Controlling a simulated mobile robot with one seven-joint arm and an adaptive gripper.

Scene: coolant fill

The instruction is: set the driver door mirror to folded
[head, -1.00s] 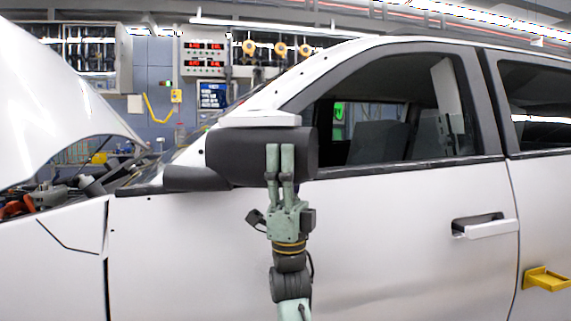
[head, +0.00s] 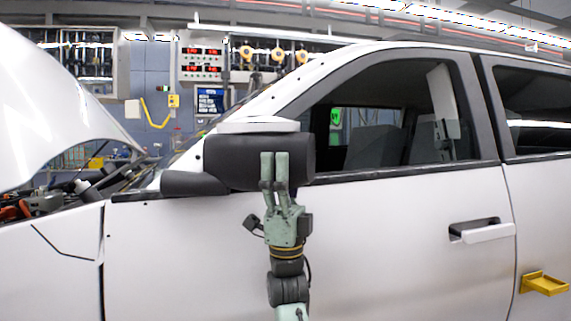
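The driver door mirror (head: 228,158) is a dark housing with a pale top cap, and it juts out from the front corner of the door window. My gripper (head: 274,157) stands upright in front of the housing's right part, with its two pale green fingers pointing up. The fingers overlap the housing in the picture; I cannot tell whether they touch it. The fingers are close together with only a thin line between them, and nothing shows between them. The mirror glass is not visible.
The silver driver door (head: 380,250) fills the area below, with a handle (head: 482,231) at right. A yellow bracket (head: 544,284) sticks out low at the far right. The raised hood (head: 55,100) and open engine bay are at left.

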